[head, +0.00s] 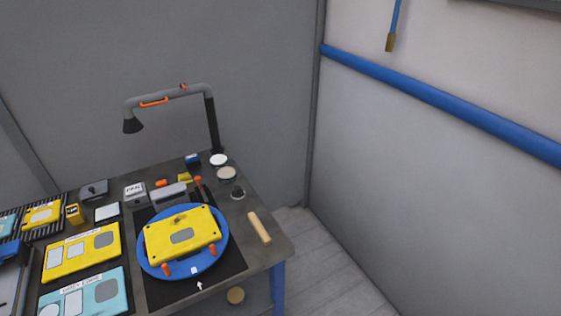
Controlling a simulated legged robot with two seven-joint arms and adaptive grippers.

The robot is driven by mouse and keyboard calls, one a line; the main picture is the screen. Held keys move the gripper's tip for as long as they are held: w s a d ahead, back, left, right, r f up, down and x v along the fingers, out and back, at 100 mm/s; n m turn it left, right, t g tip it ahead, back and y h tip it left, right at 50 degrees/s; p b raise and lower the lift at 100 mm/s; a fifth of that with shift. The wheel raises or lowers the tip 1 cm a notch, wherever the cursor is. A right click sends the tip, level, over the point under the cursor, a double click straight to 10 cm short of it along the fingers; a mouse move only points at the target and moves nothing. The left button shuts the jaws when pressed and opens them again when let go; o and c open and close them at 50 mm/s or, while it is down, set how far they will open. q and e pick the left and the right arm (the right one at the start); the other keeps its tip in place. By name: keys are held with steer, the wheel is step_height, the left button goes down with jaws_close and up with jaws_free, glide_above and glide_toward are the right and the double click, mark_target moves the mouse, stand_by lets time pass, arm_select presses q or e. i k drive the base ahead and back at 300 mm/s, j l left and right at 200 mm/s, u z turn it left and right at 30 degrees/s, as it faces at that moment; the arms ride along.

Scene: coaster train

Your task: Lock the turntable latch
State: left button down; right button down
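The turntable (222,252) is a round blue disc on a black mat (240,262), on the right part of the workbench. A yellow rectangular plate with a grey patch (182,236) lies on it, slightly tilted in the picture. Two orange pegs (166,269) stand at the plate's front edge. A grey block (169,194) sits behind the disc, with an upright orange-tipped lever (198,183) beside it. I cannot tell whether this is the latch or what state it is in. Neither of my grippers is clearly visible.
A wooden handle (259,228) lies right of the disc near the bench edge. A lamp (212,120) stands at the back. Yellow (82,252) and light blue (86,297) panels lie left. Small jars and parts crowd the back. Open floor lies right of the bench.

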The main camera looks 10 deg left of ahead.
mark_target(198, 179)
steer(key=i+l+z, duration=0.3)
steer(key=z, duration=0.15)
steer(key=i+l+z, duration=0.35)
steer(key=z, duration=0.15)
steer(key=i+u, duration=0.3)
steer(key=i+l+u, duration=0.3)
steer(key=i, duration=0.15)
steer(key=i+u, duration=0.15)
steer(key=u, duration=0.25)
steer(key=i+u, duration=0.15)
steer(key=u, duration=0.3)
steer(key=i+l+u, duration=0.1)
steer(key=u, duration=0.3)
steer(key=i+l+u, duration=0.1)
steer(key=u, duration=0.3)
steer(key=i+l+u, duration=0.15)
steer(key=u, duration=0.3)
steer(key=i+l+u, duration=0.2)
steer(key=u, duration=0.25)
steer(key=i+l+u, duration=0.15)
steer(key=l+u, duration=0.2)
steer(key=u, duration=0.15)
steer(key=l+u, duration=0.3)
steer(key=u, duration=0.15)
steer(key=i+l, duration=0.05)
